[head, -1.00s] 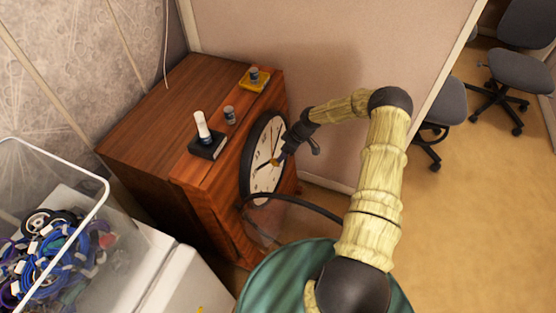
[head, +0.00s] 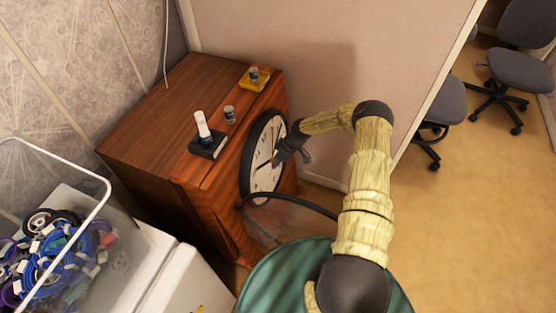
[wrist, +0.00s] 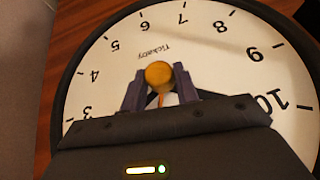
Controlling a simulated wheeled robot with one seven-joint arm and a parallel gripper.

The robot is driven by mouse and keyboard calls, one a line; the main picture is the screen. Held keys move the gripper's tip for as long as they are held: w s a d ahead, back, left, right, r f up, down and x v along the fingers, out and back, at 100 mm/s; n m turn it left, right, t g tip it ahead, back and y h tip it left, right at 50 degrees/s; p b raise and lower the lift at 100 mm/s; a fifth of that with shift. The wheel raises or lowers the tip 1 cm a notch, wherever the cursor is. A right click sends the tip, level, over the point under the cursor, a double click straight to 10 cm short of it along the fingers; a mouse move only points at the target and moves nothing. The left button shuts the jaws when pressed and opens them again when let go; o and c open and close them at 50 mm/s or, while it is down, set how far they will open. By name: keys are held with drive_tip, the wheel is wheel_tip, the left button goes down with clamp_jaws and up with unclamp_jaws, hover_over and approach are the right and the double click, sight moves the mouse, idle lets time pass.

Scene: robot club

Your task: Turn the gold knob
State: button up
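The gold knob (wrist: 159,74) sits at the centre of a white clock face (wrist: 110,62) with black numerals, in the wrist view. In the head view the clock (head: 262,172) is upright against the front of a wooden cabinet. My gripper (wrist: 161,82) is at the face with one finger on each side of the knob. The fingers are apart, and I cannot tell whether they touch the knob. In the head view my gripper (head: 281,156) covers the clock's middle, so the knob is mostly hidden there.
The wooden cabinet (head: 150,110) carries a black block with a white stick (head: 203,128), a small can (head: 229,114) and a yellow tray (head: 246,86). A wire basket (head: 108,200) of cables stands at the left. A partition (head: 330,60) stands behind my arm.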

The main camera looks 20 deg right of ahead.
drive_tip(key=shift+r+t+h, duration=0.15)
drive_tip(key=shift+t+h, duration=0.25)
drive_tip(key=shift+t, duration=0.2)
drive_tip(key=shift+n+p, duration=0.3)
drive_tip(key=shift+a+n+t+h, duration=0.15)
drive_tip(key=shift+n+t+h, duration=0.15)
drive_tip(key=shift+t+h, duration=0.3)
drive_tip(key=shift+s+f+n+t+h+b, duration=0.2)
drive_tip(key=shift+n+t+h+b, duration=0.3)
drive_tip(key=shift+t+b, duration=0.65)
drive_tip(key=shift+t+h+b, duration=0.3)
drive_tip(key=shift+t+b, duration=0.05)
drive_tip(key=shift+b, duration=0.45)
drive_tip(key=shift+r+t+b, duration=0.1)
drive_tip(key=shift+t+b, duration=0.2)
drive_tip(key=o, duration=0.8)
drive_tip(key=shift+o, duration=0.8)
drive_tip(key=shift+s, duration=0.1)
